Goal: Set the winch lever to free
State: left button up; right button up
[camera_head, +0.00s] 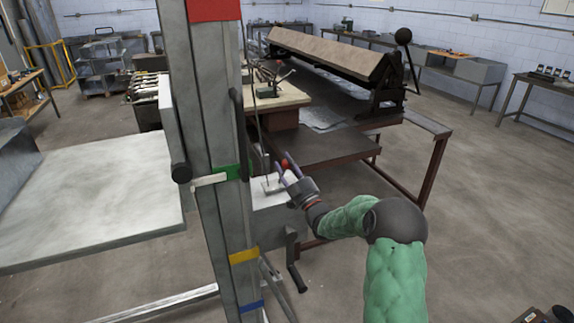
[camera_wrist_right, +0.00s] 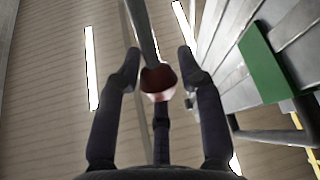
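The winch lever ends in a dark red knob (camera_head: 285,162), beside the steel mast above the pale winch housing (camera_head: 272,218). My right gripper (camera_head: 284,165) is at the knob, its arm coming in from the lower right. In the right wrist view, the red knob (camera_wrist_right: 158,82) on its grey shaft lies between the spread fingertips of my right gripper (camera_wrist_right: 158,68). A gap shows on each side of the knob, and a third finger shows below it. The lever's base and position marks cannot be made out. My left gripper is not in view.
The tall steel mast (camera_head: 212,125) with coloured bands stands close left of the gripper. A dark crank handle (camera_head: 294,262) hangs below the housing. A brown metal bench (camera_head: 325,148) stands behind. A grey platform (camera_head: 85,200) is at left. Floor at right is open.

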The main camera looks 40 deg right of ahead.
jog(key=shift+o, duration=0.5)
jog(key=shift+s+a+r, duration=0.1)
jog(key=shift+s+r, duration=0.05)
jog(key=v, duration=1.2)
